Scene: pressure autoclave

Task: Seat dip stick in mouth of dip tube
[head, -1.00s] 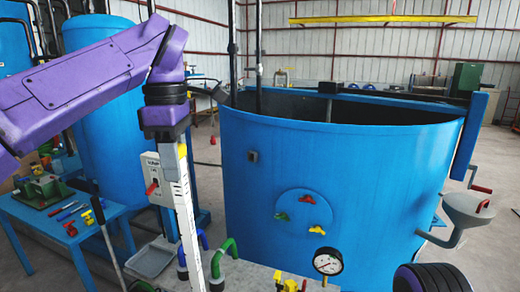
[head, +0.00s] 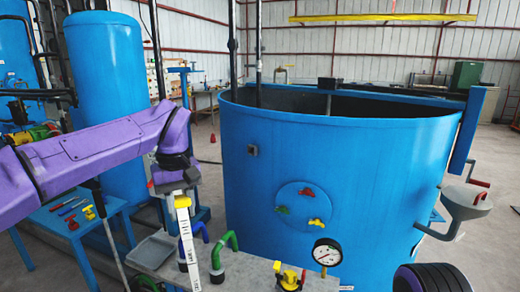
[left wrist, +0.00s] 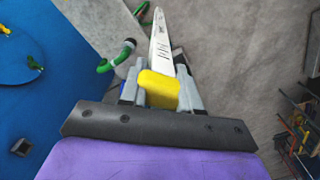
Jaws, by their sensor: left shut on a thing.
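My left gripper (head: 180,193) is shut on the yellow grip (left wrist: 160,90) of the dip stick. The dip stick (head: 188,242) is a long white strip with dark marks. It hangs nearly upright, its lower end near or past the bottom edge of the head view. In the left wrist view the strip (left wrist: 160,48) runs away from the fingers, narrowing. A bent green pipe (head: 218,252) and a bent blue pipe (head: 201,231) stand beside the stick. I cannot tell which part is the dip tube, and its mouth is not clearly visible. My right gripper is not in view.
A large blue open vessel (head: 330,185) fills the middle. A pressure gauge (head: 327,254) and a yellow valve (head: 290,278) sit on the grey ledge (head: 250,272). A blue table (head: 45,226) with tools and a grey tray (head: 152,250) lie to the left.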

